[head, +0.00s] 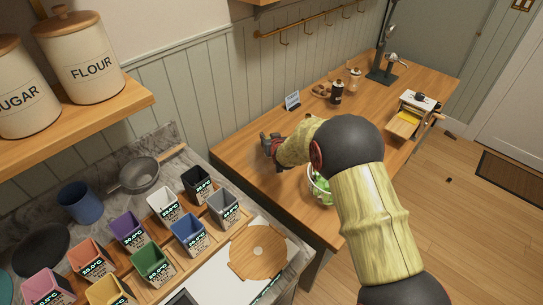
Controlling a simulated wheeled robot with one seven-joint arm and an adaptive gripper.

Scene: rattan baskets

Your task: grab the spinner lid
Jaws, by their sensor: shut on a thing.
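My gripper (268,147) is beyond the bend of my arm, above the left part of the long wooden counter. It is small in view and seems shut on the spinner lid, whose outline is faint and hard to make out. A clear bowl with green leaves (318,188), which looks like the spinner bowl, stands on the counter to the lower right of the gripper. My arm hides the bowl's right side.
The long counter (237,158) also holds a small sign (292,101), a dark jar (337,92) and a boxy device (408,117). In front are several coloured containers, a round wooden board (258,257) and a grey pan (140,173). A shelf with canisters (92,58) is at upper left.

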